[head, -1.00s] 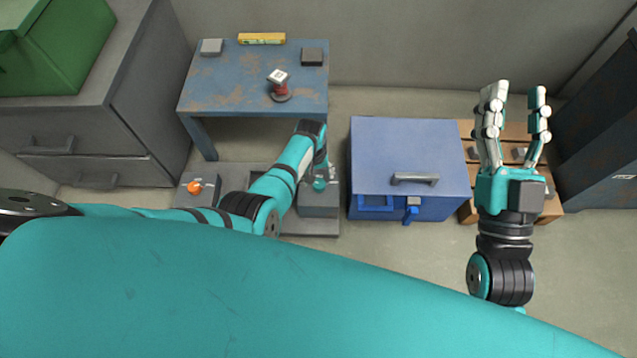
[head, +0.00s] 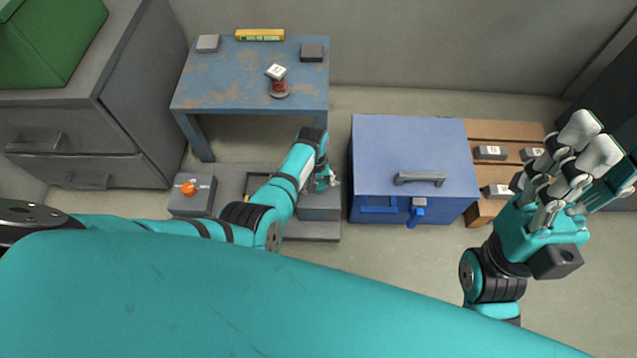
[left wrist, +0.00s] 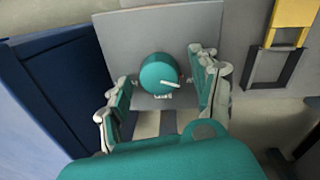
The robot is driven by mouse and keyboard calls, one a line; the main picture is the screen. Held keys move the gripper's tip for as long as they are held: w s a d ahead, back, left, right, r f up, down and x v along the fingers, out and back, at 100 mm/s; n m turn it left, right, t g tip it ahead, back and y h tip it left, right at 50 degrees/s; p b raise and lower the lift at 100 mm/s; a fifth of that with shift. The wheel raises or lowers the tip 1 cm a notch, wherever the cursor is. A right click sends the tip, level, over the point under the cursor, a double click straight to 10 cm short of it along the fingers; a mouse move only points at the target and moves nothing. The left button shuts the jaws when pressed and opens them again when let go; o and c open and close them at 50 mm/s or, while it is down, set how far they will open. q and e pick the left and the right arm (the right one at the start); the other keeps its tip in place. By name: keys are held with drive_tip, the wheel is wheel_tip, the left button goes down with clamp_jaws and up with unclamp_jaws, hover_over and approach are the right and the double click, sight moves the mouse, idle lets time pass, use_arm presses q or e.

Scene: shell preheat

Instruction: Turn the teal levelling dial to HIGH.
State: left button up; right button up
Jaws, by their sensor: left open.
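The teal dial (left wrist: 158,73) sits on a grey box, with a white pointer bar that points right in the left wrist view. Small lettering below the dial is too small to read. My left gripper (left wrist: 163,82) is open, with its fingers on either side of the dial; I cannot tell whether they touch it. In the head view my left gripper (head: 326,182) is over the grey box (head: 318,210) and mostly hides the dial. My right gripper (head: 585,170) is raised at the right, open and empty, far from the dial.
A blue cabinet (head: 408,160) with a handle stands close right of the box. An orange knob (head: 188,188) on another grey box is to the left. A worn blue table (head: 225,92) stands behind. A wooden rack (head: 500,132) with grey blocks is at the right.

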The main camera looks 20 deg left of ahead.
use_arm(q)
drive_tip(key=shift+c, duration=0.2)
drive_tip(key=c, duration=1.1)
